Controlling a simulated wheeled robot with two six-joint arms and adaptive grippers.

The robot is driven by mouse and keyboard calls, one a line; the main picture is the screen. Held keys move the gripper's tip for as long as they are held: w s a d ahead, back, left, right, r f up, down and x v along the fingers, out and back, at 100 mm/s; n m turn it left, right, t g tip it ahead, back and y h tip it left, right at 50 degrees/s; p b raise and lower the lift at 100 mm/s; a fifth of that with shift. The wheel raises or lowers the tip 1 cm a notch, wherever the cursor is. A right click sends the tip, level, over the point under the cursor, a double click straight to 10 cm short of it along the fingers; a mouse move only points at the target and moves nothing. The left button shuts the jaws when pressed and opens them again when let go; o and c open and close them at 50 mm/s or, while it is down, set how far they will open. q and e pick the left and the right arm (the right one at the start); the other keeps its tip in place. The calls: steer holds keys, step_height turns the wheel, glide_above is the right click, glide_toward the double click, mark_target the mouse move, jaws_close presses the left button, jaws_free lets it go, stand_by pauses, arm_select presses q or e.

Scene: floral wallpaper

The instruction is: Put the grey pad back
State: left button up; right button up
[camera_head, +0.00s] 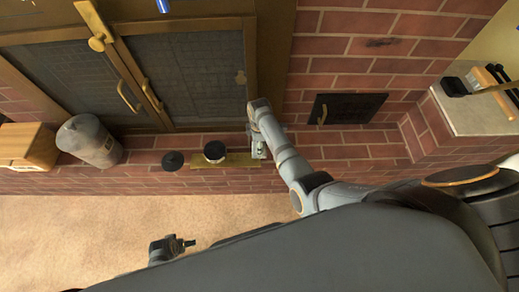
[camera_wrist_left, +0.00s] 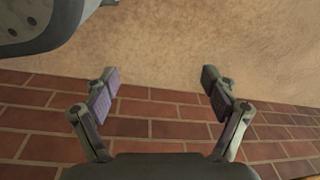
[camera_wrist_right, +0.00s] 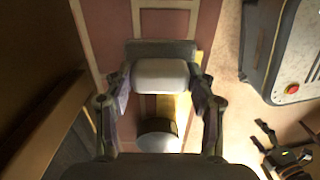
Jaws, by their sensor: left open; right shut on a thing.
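My right gripper (camera_wrist_right: 161,88) is shut on a pale grey, rounded block, the grey pad (camera_wrist_right: 160,73), in the right wrist view. A darker grey bar shows just beyond it; I cannot tell if it is part of the pad. In the head view my right gripper (camera_head: 258,145) is at the right end of the brass plate (camera_head: 238,160) on the brick ledge. My left gripper (camera_wrist_left: 158,85) is open and empty above the floor and brick edge.
A black-topped round item (camera_head: 215,151) stands on the plate, with a dark round item (camera_head: 172,160) left of it. A grey canister (camera_head: 88,140) and a wooden box (camera_head: 28,146) stand further left. Cabinet doors (camera_head: 195,75) rise behind.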

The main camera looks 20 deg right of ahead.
step_height(320, 180, down, 2)
steer(key=shift+f+b, duration=0.25)
steer(key=shift+b, duration=0.7)
arm_select(q)
steer(key=w+d+r, duration=0.2)
steer(key=w+r, duration=0.1)
steer(key=r, duration=0.4)
steer(key=shift+r+h, duration=0.2)
steer(key=shift+h, duration=0.1)
arm_select(e)
steer(key=o, duration=1.6)
steer(key=shift+s, duration=0.1)
steer(key=shift+c, duration=0.2)
arm_select(q)
steer(key=shift+d, duration=0.1)
